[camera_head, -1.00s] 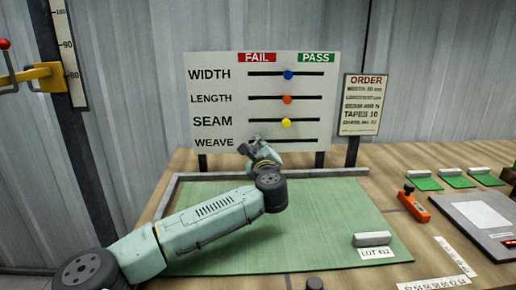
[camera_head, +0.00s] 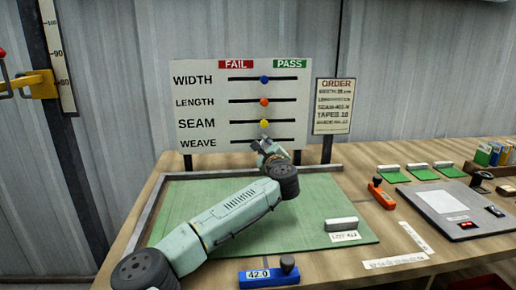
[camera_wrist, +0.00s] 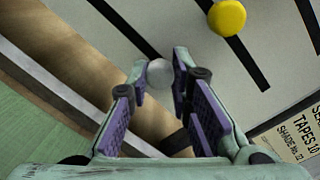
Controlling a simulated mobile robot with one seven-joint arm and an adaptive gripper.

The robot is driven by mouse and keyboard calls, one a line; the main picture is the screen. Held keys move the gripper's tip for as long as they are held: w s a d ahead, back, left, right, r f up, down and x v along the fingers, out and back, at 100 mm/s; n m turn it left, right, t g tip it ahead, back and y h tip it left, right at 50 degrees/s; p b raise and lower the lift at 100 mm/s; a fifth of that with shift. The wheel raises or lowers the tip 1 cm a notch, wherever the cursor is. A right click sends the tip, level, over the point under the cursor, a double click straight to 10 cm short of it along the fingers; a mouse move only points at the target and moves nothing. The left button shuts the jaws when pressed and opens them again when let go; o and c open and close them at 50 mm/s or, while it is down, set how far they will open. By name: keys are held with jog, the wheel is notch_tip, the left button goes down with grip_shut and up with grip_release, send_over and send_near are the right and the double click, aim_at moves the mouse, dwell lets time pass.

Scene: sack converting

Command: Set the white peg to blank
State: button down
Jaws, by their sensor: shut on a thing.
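The white peg (camera_wrist: 158,73) is in the wrist view, between my gripper's purple-padded fingers, on the WEAVE slot of the board. My gripper (camera_wrist: 163,85) is shut on it. In the head view my gripper (camera_head: 260,145) is at the bottom row, near the middle of the WEAVE slot (camera_head: 285,139), between the FAIL and PASS columns. The peg itself is hidden behind the fingers there. The white board (camera_head: 215,87) has FAIL (camera_head: 236,64) in red at left and PASS (camera_head: 289,64) in green at right.
Blue (camera_head: 264,79), orange (camera_head: 264,101) and yellow (camera_head: 264,123) pegs sit mid-slot in the rows above. The yellow one is close in the wrist view (camera_wrist: 228,18). An ORDER sign (camera_head: 333,106) stands right of the board. A green mat (camera_head: 300,215) lies below.

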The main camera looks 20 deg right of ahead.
jog(key=shift+r, duration=0.15)
jog(key=c, duration=1.4)
grip_release()
jog(key=shift+a, duration=0.1)
